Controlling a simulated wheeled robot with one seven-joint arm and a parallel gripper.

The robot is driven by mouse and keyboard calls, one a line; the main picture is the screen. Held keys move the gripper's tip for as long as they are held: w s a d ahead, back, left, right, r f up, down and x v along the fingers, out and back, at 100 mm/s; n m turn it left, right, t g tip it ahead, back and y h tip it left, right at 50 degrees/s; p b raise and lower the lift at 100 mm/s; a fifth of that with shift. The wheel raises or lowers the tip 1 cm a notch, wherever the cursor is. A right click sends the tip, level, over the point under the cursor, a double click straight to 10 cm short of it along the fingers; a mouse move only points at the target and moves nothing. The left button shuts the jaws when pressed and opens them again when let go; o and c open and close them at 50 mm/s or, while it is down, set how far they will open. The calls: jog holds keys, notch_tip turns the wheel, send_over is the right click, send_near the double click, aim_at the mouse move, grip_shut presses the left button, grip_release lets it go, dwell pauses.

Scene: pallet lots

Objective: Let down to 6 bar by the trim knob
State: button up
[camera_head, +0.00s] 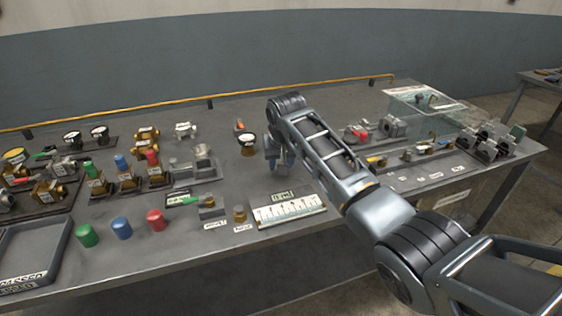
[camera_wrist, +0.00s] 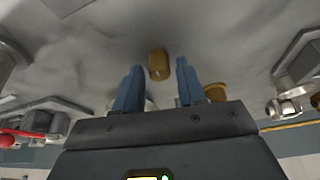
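In the wrist view my gripper (camera_wrist: 160,70) has two blue fingers standing apart. A small brass knob (camera_wrist: 158,60) shows in the gap near the fingertips, and contact with either finger cannot be seen. I cannot tell for certain that it is the trim knob. Another brass part (camera_wrist: 216,91) is partly hidden behind the right finger. In the head view the gripper hides what lies beneath it.
Green (camera_head: 87,235), blue (camera_head: 121,228) and red (camera_head: 156,220) caps stand along the front edge. A white scale card (camera_head: 288,209) lies in front of my gripper. Valve assemblies crowd the left, a grey tray (camera_head: 33,258) the front left, and a clear cover (camera_head: 428,105) the right.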

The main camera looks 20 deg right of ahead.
jog(key=shift+o, duration=0.9)
jog(key=v, duration=0.7)
jog(key=shift+s+r, duration=0.2)
jog(key=shift+r, duration=0.15)
